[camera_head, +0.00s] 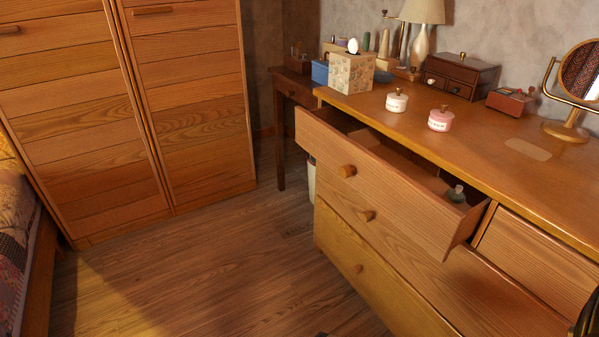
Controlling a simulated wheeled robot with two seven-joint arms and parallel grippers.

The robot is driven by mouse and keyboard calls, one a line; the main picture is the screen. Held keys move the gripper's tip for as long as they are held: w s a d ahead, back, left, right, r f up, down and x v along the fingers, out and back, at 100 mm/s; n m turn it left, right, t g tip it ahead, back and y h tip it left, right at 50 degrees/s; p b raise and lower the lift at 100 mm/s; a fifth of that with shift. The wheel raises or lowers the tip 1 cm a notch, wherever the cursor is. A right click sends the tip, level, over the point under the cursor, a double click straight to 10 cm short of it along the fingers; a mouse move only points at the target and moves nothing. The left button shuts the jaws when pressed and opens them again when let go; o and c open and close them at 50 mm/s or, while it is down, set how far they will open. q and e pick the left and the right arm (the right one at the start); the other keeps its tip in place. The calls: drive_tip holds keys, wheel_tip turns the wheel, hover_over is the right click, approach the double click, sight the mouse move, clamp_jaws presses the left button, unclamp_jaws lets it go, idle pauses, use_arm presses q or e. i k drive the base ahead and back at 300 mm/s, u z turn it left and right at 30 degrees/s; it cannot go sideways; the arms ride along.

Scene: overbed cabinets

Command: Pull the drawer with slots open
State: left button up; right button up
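The wooden dresser's upper left drawer (385,182) is pulled partly out, tilted in the view by perspective, with a round wooden knob (346,171) on its front. Inside it, pale divider-like pieces and a small greenish bottle (456,193) show; much of the interior is hidden by the front panel and dresser top. The upper right drawer (540,262) is shut. The lower drawers (362,268) are shut. I cannot tell how far the slots extend. Neither of my grippers can be made out in the head view.
A white jar (396,100), a pink jar (440,119), a tissue box (352,73), a small chest (460,76) and a mirror (578,80) stand on the dresser. A dark object (590,316) cuts the lower right edge. The floor (200,275) before the drawers is clear.

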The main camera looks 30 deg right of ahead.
sight(410, 190)
drive_tip(key=u, duration=0.15)
drive_tip(key=i, duration=0.8)
drive_tip(key=z, duration=0.85)
